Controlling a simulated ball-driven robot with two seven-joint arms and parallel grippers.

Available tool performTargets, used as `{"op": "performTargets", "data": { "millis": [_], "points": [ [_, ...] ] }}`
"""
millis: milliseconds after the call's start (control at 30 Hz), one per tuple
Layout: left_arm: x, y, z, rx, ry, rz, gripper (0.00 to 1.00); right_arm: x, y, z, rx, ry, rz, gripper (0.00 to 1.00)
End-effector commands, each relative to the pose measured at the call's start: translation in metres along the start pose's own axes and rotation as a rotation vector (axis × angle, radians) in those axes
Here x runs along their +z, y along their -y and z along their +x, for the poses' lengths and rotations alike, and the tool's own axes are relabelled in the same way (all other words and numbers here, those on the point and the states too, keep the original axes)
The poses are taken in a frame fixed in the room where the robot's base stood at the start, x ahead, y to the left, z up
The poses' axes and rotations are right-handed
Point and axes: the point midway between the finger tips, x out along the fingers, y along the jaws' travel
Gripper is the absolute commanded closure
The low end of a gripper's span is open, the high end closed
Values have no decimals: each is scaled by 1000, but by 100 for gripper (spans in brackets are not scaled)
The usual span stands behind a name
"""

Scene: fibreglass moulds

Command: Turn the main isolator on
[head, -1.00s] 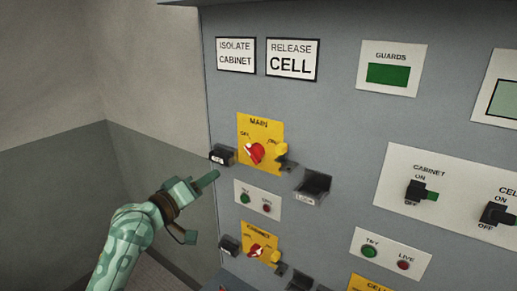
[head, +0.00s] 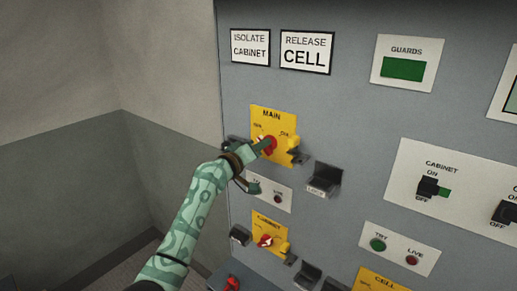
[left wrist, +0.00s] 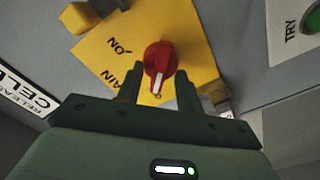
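The main isolator is a yellow plate (head: 287,123) marked MAIN with a red rotary knob (head: 269,143), upper left on the grey panel. In the left wrist view the red knob (left wrist: 160,57) has a white mark toward the gripper side, and an ON label shows to its left. My left gripper (head: 262,156) is at the knob and partly covers it. In the left wrist view its two fingers (left wrist: 160,73) are apart, one on each side of the knob, with gaps visible. Whether the tips touch the knob is unclear. My right gripper is not in view.
A black hasp (head: 323,180) juts out right of the main plate. Below are a small lamp plate (head: 284,198) and a yellow cabinet isolator (head: 272,229) with its own red knob. The cabinet switch (head: 428,187) is farther right.

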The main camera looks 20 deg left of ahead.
Motion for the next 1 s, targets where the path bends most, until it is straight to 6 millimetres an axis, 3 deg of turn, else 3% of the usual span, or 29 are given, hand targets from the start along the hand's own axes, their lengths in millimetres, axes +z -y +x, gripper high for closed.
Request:
{"op": "performTargets", "data": {
  "millis": [200, 333, 367, 733, 1000],
  "points": [
    [0, 0, 0, 0, 0, -1, 64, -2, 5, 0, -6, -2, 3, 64],
    [0, 0, 0, 0, 0, -1, 97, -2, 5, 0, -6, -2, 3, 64],
    [0, 0, 0, 0, 0, -1, 100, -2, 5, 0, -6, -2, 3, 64],
    [1, 1, 0, -1, 0, 35, 100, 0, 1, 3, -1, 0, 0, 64],
    [1, 1, 0, -1, 1, 194, 100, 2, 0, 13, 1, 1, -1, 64]
  ]
}}
